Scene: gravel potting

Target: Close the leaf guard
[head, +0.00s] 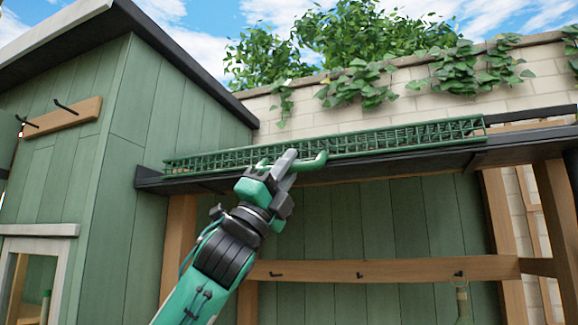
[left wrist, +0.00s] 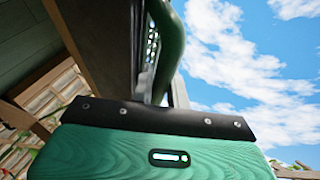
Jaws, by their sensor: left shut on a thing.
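The leaf guard (head: 400,137) is a long green mesh panel along the dark gutter (head: 420,160) in the head view. Its mesh face shows above the gutter's front edge; I cannot tell whether it lies fully down. A green bar handle (head: 314,162) sticks out from its front. My left gripper (head: 284,167) is shut on this handle, near the handle's left part. In the left wrist view the curved green handle (left wrist: 172,45) runs down behind the dark edge of my gripper (left wrist: 155,108). My fingertips are mostly hidden there. My right gripper is not in view.
A green shed wall (head: 125,150) with a dark roof edge stands at the left. A wooden rail (head: 400,268) with several hooks runs below the gutter. A wooden post (head: 560,220) stands at the right. Ivy hangs over the pale brick wall (head: 400,105) behind.

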